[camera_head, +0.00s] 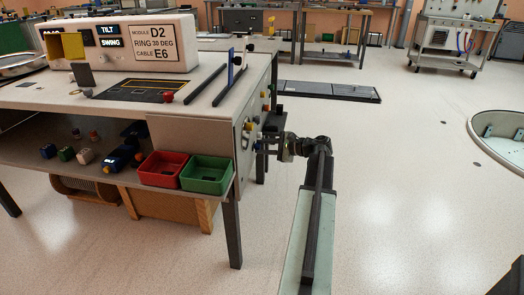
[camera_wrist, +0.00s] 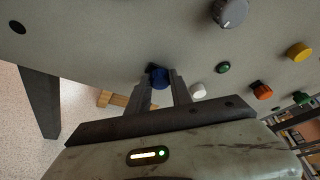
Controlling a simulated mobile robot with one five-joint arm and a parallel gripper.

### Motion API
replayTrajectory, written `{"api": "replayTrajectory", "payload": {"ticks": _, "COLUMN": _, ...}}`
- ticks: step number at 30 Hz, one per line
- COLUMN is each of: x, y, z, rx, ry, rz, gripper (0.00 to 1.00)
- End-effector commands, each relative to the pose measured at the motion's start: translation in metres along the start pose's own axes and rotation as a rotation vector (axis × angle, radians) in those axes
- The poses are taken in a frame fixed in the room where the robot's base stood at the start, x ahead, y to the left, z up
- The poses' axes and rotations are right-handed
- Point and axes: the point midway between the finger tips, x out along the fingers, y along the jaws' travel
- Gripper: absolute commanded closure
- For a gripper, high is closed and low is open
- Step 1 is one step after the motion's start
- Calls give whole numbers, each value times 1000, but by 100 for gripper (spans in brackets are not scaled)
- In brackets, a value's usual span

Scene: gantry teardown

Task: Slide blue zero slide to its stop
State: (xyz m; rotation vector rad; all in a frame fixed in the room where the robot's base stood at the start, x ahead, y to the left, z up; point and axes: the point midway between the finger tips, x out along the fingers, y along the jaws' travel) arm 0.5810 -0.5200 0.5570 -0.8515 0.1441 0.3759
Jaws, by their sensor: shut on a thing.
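A round blue knob (camera_wrist: 160,77), which I take to be the blue zero slide, is on the grey side panel (camera_wrist: 110,40). My gripper (camera_wrist: 162,82) is shut on it, with one finger on each side. A dark piece sits at the knob's upper left; the slide's track and stop cannot be made out. In the head view, my gripper (camera_head: 262,142) is at the right end panel of the workbench, and the blue knob is hidden there.
The panel also carries a grey dial (camera_wrist: 230,12), a white knob (camera_wrist: 198,90), a green knob (camera_wrist: 223,67), an orange knob (camera_wrist: 262,91) and a yellow knob (camera_wrist: 299,51). Red (camera_head: 163,170) and green (camera_head: 207,174) bins stand on the shelf.

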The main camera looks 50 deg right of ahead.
Motion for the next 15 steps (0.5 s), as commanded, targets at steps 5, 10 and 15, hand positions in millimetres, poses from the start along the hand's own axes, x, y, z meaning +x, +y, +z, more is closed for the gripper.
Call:
{"api": "replayTrajectory", "payload": {"ticks": 5, "x": 0, "y": -4, "z": -3, "rx": 0, "ry": 7, "rz": -12, "gripper": 55}}
{"api": "replayTrajectory", "payload": {"ticks": 10, "x": 0, "y": -3, "z": -2, "rx": 0, "ry": 6, "rz": -10, "gripper": 52}}
{"api": "replayTrajectory", "payload": {"ticks": 15, "x": -2, "y": -3, "z": -2, "rx": 0, "ry": 6, "rz": -9, "gripper": 52}}
